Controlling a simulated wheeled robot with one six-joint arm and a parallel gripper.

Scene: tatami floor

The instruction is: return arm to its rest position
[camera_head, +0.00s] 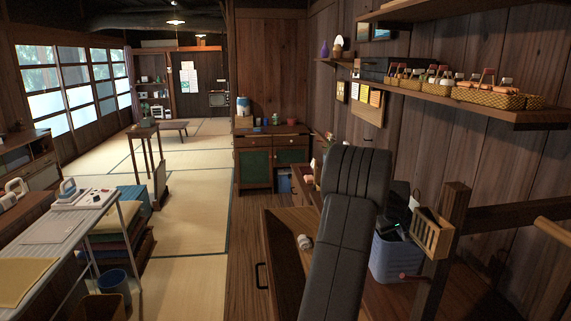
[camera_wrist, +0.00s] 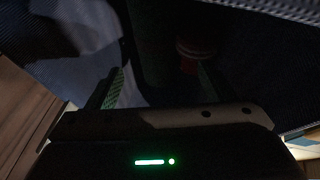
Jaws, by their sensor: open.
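My arm (camera_head: 348,215) rises in front of the camera in the head view and bends over toward a blue-grey basket (camera_head: 392,262) at the right. My gripper (camera_head: 396,228) is low at the basket's mouth, mostly dark, with a small green light showing. In the wrist view my gripper (camera_wrist: 158,82) has its two green-padded fingers apart, with dark space between them. A red and white thing (camera_wrist: 190,50) lies beyond the right finger, dim and partly hidden. Dark woven cloth or basket wall surrounds the fingers.
A wooden post (camera_head: 452,215) with a small wooden box (camera_head: 432,233) stands close right of the basket. A shelf (camera_head: 470,100) with small baskets juts from the wall above. A wooden cabinet top (camera_head: 290,232) holds a small white roll (camera_head: 304,242). Tatami floor (camera_head: 195,205) is open at left.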

